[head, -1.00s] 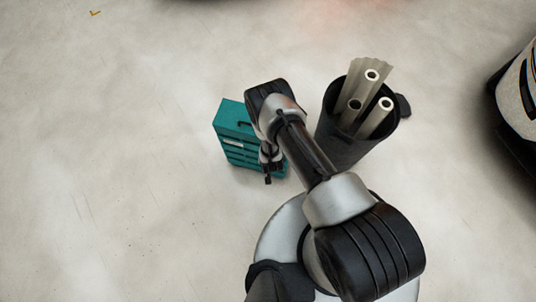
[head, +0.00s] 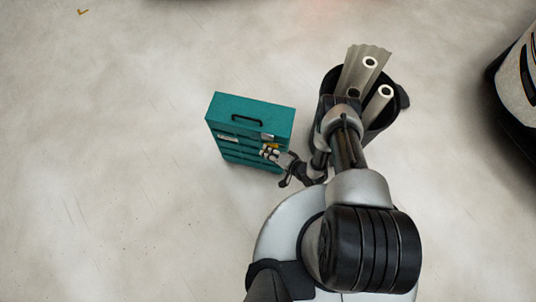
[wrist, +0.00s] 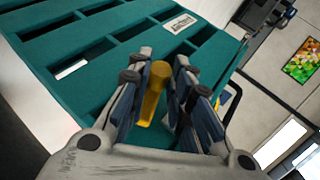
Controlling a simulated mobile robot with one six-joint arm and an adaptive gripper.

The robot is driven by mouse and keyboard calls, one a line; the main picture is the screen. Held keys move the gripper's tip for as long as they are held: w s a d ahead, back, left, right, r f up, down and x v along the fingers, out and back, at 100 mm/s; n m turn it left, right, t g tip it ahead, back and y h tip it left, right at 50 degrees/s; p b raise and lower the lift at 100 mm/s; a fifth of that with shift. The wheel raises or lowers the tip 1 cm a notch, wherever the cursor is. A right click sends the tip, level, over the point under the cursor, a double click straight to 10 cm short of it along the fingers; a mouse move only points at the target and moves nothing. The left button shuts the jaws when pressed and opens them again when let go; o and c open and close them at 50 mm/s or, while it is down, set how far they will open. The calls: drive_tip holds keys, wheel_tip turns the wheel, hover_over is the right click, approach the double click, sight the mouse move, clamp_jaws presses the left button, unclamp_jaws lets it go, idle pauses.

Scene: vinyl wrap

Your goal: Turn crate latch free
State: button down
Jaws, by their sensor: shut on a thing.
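The teal crate (head: 232,105) stands upright on the floor, with a black handle on top and slots in its front. It fills the upper left of the wrist view (wrist: 60,48). The yellow latch (wrist: 154,88) is on the crate's slotted face; only a speck of it shows in the head view (head: 273,146). My gripper (wrist: 163,64) is shut on the latch, one finger on each side of it. In the head view my gripper (head: 267,152) reaches the crate's front from the right. The latch's mounting is partly hidden by the fingers.
A black bin (head: 327,103) holding several upright rolls stands right of the crate, behind my arm. A dark-based object (head: 515,115) is at the far right edge. The floor left of the crate is clear. A white label (wrist: 180,23) is on the crate.

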drive_tip(key=shift+w+d+f+t+y+b, duration=0.15)
drive_tip(key=shift+t+y+b, duration=0.15)
drive_tip(key=shift+y, duration=0.3)
drive_tip(key=c, duration=1.4)
unclamp_jaws()
drive_tip(key=shift+c, duration=0.2)
drive_tip(key=v, duration=1.2)
